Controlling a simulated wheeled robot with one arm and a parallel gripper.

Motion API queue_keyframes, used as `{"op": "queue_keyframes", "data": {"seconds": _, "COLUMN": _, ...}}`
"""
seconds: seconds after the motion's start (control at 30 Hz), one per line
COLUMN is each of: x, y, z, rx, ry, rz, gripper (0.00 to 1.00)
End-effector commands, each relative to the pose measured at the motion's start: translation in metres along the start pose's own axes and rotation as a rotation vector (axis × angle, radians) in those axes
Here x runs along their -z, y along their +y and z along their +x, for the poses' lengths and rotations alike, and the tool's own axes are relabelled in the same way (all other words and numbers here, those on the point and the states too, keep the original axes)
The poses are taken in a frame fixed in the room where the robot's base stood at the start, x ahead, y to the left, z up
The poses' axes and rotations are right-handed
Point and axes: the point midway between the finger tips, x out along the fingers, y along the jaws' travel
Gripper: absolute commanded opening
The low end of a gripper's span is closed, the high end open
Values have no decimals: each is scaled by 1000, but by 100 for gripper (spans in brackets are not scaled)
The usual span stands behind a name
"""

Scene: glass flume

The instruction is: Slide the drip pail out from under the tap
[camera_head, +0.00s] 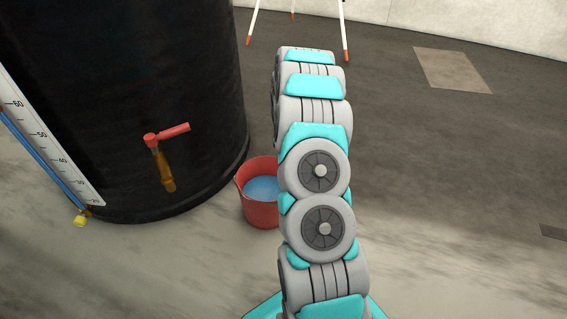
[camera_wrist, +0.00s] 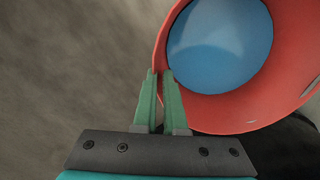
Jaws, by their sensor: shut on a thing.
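The drip pail (camera_head: 262,205) is red with blue liquid inside and stands upright on the floor, to the right of the black tank. My arm hides its right side in the head view. The tap (camera_head: 162,155), with a red handle and a brass spout, is on the tank's front, left of the pail. In the wrist view the pail (camera_wrist: 240,110) fills the upper right. My gripper (camera_wrist: 160,78) has green fingers, shut on the pail's rim at its lower left, with one finger outside and one inside. The gripper is hidden behind my arm in the head view.
The large black tank (camera_head: 130,70) stands close beside the pail. A white gauge board (camera_head: 45,140) with a blue tube and a yellow fitting (camera_head: 79,221) is at the left. White tripod legs (camera_head: 343,30) stand at the back. The concrete floor (camera_head: 450,190) at the right is open.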

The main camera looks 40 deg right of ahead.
Motion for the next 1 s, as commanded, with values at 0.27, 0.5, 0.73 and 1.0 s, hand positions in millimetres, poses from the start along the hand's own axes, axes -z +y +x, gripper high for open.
{"op": "queue_keyframes", "data": {"seconds": 0.27, "x": 3, "y": 13, "z": -1, "rx": -5, "ry": 5, "rz": 0, "gripper": 0}}
{"op": "queue_keyframes", "data": {"seconds": 0.5, "x": 3, "y": 22, "z": -1, "rx": -4, "ry": 5, "rz": 0, "gripper": 0}}
{"op": "queue_keyframes", "data": {"seconds": 0.73, "x": 4, "y": 28, "z": -1, "rx": -4, "ry": 5, "rz": 0, "gripper": 0}}
{"op": "queue_keyframes", "data": {"seconds": 1.0, "x": 3, "y": 28, "z": -1, "rx": -4, "ry": 4, "rz": 0, "gripper": 0}}
